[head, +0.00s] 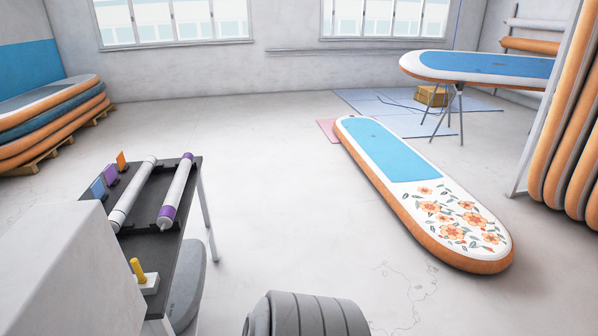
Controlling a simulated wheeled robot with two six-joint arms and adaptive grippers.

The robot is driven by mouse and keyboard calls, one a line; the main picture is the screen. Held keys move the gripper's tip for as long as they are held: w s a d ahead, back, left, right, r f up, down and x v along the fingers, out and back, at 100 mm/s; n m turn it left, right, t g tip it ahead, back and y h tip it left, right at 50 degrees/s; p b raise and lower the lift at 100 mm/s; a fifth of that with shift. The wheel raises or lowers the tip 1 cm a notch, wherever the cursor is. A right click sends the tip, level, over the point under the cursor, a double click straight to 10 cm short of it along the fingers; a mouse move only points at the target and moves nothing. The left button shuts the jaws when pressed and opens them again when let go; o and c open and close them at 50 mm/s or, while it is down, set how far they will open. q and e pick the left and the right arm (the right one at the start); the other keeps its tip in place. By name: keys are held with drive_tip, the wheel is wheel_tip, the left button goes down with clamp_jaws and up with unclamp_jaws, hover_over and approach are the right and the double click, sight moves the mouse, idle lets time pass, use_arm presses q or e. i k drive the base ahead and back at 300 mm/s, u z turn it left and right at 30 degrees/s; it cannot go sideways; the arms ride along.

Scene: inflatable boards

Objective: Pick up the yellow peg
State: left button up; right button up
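The yellow peg (138,271) stands nearly upright in a small white block (148,284). The block rests on the near end of the dark table (165,243) at lower left. The peg's lower end is hidden in or behind the block. Neither of my grippers shows in the head view, and nothing is seen touching the peg.
Two rollers, one white and grey (131,195) and one white and purple (177,190), lie on the table beyond the peg. A large pale boxy shape covers the table's left side. A flowered board (425,195) lies on the floor at right. Open floor lies between.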

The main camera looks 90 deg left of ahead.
sight(142, 279)
drive_tip(key=u, duration=1.05)
drive_tip(key=i, duration=0.25)
drive_tip(key=u, duration=2.1)
drive_tip(key=i, duration=3.35)
drive_tip(key=u, duration=1.15)
